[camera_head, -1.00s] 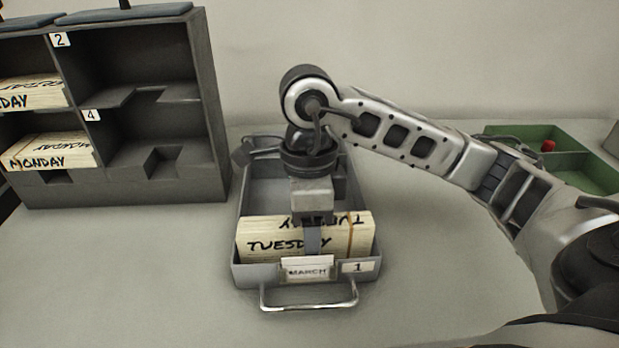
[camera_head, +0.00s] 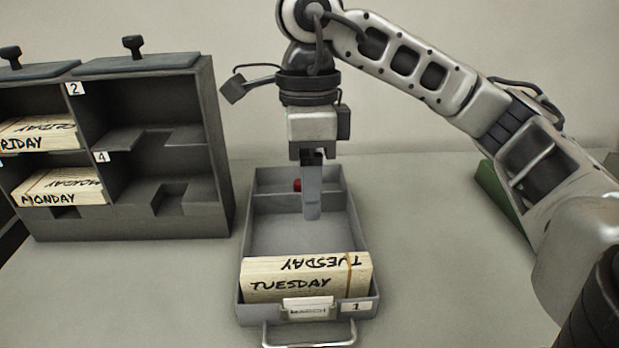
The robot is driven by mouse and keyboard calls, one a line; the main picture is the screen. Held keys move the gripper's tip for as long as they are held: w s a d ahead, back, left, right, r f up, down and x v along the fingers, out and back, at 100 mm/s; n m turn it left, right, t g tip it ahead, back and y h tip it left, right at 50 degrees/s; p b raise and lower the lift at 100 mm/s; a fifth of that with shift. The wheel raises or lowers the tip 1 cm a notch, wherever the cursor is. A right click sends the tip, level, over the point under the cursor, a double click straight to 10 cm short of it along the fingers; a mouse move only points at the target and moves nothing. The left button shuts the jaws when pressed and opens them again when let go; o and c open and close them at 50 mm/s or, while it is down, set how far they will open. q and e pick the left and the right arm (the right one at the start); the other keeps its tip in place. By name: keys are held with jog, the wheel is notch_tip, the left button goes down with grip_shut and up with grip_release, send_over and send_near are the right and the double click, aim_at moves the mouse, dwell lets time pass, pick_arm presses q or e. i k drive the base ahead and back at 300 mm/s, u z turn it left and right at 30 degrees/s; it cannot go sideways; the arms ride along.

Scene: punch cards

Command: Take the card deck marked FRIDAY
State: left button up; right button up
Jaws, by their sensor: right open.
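The FRIDAY card deck (camera_head: 35,135) lies in the upper left compartment of the dark grey rack (camera_head: 218,160), partly cut off by the picture's left edge. A MONDAY deck (camera_head: 60,188) lies in the compartment below it. A TUESDAY deck (camera_head: 305,276) sits in the front of the grey drawer tray (camera_head: 365,240), with a band near its right end. My right gripper (camera_head: 312,212) points down, open and empty, above the tray behind the TUESDAY deck. My left gripper is not in view.
Compartments 2 and 4 of the rack are empty. A small red object (camera_head: 297,184) shows in the tray's back section. A green tray (camera_head: 500,200) is partly hidden behind my right arm. The table between rack and tray is clear.

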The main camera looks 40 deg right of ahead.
aim_at(53, 132)
jog(key=k, duration=1)
